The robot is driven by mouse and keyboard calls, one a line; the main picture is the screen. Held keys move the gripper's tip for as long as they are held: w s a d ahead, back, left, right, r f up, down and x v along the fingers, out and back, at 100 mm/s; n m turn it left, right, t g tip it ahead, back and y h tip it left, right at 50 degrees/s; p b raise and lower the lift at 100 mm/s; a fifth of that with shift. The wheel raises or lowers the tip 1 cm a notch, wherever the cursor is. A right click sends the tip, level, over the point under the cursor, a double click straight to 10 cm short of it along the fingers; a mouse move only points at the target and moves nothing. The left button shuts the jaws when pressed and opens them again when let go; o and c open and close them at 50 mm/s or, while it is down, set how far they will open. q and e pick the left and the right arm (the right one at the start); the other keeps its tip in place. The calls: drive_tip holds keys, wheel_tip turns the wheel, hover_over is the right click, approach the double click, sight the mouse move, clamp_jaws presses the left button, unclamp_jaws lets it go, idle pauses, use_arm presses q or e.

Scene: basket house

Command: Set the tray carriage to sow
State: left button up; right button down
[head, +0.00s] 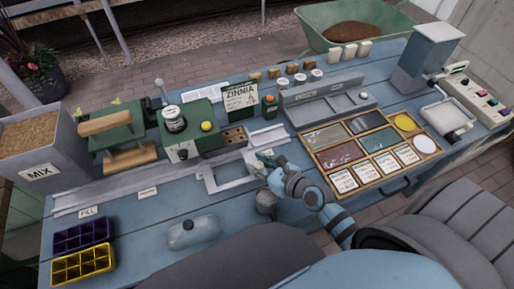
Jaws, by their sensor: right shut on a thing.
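The tray carriage (211,184) is an empty pale open frame on a long light-grey rail (120,186) along the blue bench. It sits toward the rail's right part, in front of the green machine. My right gripper (264,163) is shut at the carriage's right side, and the hand hides the exact grip. A FILL label (88,212) lies by the rail's left end. A second small label (148,192) lies to its right, too small to read. No sow label is readable. My left gripper is not in view.
A purple tray (82,236) and a yellow tray (84,264) lie at the front left. A clear bottle (193,233) and a grey round-topped object (266,201) stand in front of the rail. A wooden seed box (385,188) is on the right.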

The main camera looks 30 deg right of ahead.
drive_tip(key=shift+w+a+r, duration=0.1)
drive_tip(key=shift+a, duration=0.1)
drive_tip(key=c, duration=1.3)
unclamp_jaws()
